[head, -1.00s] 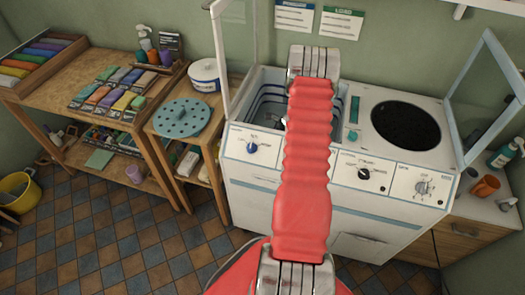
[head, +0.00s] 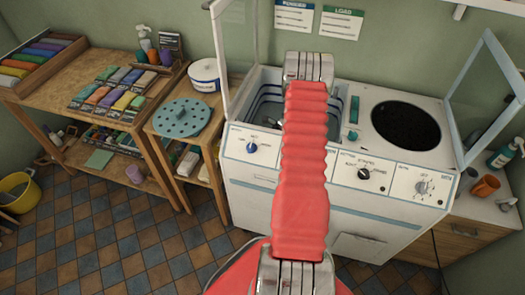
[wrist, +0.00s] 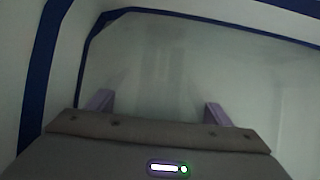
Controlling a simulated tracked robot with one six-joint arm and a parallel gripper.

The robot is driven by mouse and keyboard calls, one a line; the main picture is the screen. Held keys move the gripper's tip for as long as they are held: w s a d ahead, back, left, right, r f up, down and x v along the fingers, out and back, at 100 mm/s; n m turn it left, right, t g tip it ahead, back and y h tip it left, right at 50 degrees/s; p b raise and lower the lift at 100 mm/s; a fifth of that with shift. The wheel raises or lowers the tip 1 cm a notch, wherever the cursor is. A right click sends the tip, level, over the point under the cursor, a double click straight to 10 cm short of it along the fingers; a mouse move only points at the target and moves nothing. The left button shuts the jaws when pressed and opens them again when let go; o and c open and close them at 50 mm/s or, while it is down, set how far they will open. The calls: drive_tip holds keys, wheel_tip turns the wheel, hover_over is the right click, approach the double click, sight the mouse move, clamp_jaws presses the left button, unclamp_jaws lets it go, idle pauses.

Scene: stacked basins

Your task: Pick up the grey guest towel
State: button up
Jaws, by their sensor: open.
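I cannot make out a grey guest towel in either view. In the wrist view my gripper (wrist: 157,103) is open, its two purple fingers wide apart with nothing seen between them. It faces a cloudy, pale grey-green area bounded by a dark blue band and pale walls, which looks like the inside of the left tub (head: 262,88) of the white twin-tub washer (head: 290,178). In the head view my red arm hides the gripper and part of the tub.
The tub's raised clear lid (head: 234,50) stands on its left side. A round dark opening (head: 405,125) with its own raised lid (head: 485,90) lies to the right. Shelves with folded coloured cloths (head: 110,85) stand left.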

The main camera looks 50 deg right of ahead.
drive_tip(key=shift+f, duration=0.25)
idle(0.4)
drive_tip(key=shift+c, duration=0.6)
drive_tip(key=c, duration=1.2)
